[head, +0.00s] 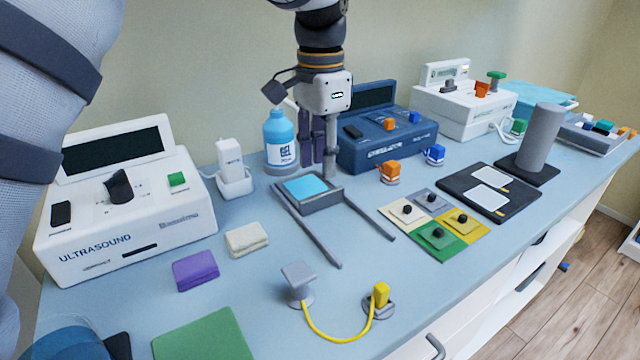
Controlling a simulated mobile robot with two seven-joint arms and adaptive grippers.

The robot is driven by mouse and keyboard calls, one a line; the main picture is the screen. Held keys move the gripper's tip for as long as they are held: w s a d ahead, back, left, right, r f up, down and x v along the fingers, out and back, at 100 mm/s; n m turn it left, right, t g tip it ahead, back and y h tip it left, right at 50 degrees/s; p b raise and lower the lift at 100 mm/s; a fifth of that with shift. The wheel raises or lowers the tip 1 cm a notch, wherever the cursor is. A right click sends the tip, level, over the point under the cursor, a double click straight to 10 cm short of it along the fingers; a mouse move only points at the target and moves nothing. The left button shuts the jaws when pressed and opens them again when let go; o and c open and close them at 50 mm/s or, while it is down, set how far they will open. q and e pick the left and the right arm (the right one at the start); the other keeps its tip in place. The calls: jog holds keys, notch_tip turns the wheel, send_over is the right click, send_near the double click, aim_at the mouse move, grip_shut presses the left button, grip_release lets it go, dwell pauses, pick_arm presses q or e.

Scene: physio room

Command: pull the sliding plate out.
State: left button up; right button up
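The sliding plate (307,193) is a small grey square with a light blue top. It sits between two grey rails at their far end, on the blue bench top. The rails run from it toward the bench's front edge. My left gripper (313,165) points down just behind the plate, its dark fingers close together. A slim grey upright stands beside the fingers at the plate's back right corner. I cannot tell whether the fingers touch it or hold anything. My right gripper is not in view.
A blue bottle (280,140) and a blue device (384,138) stand close beside the gripper. The ultrasound unit (130,204) is at left. Coloured knob tiles (447,240) lie right of the rails. A yellow cable (335,338) lies in front; the bench between the rails is clear.

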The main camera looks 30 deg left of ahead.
aim_at(321, 194)
pick_arm(q)
notch_tip(321, 194, down, 7)
jog(key=shift+w+r, duration=0.1)
grip_shut()
